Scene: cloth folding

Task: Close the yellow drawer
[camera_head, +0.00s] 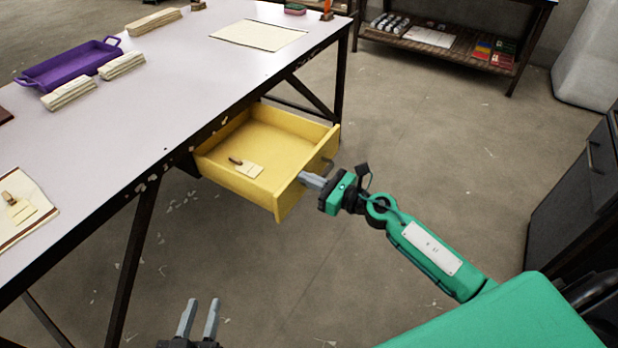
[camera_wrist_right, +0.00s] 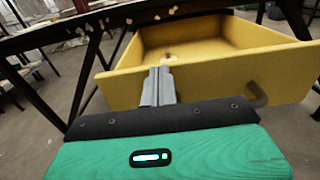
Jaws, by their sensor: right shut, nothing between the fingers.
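The yellow drawer (camera_head: 270,150) is pulled out from under the white table and stands open. Its front panel faces my right arm, and a dark handle is on that panel. A small tag with a brown piece (camera_head: 247,168) lies inside. My right gripper (camera_head: 304,178) is shut and empty, its fingertips at the drawer's front panel, near the handle. In the right wrist view the drawer (camera_wrist_right: 205,75) fills the upper part and the shut fingers (camera_wrist_right: 158,75) overlap its front; contact is unclear. My left gripper (camera_head: 199,312) is open and empty, low in the head view.
The white table (camera_head: 180,95) holds a purple tray (camera_head: 70,66), folded cloths (camera_head: 68,93) and a flat cloth (camera_head: 258,35). Its dark legs stand beside the drawer. A dark cabinet (camera_head: 575,190) is at the right. Floor around the drawer's front is clear.

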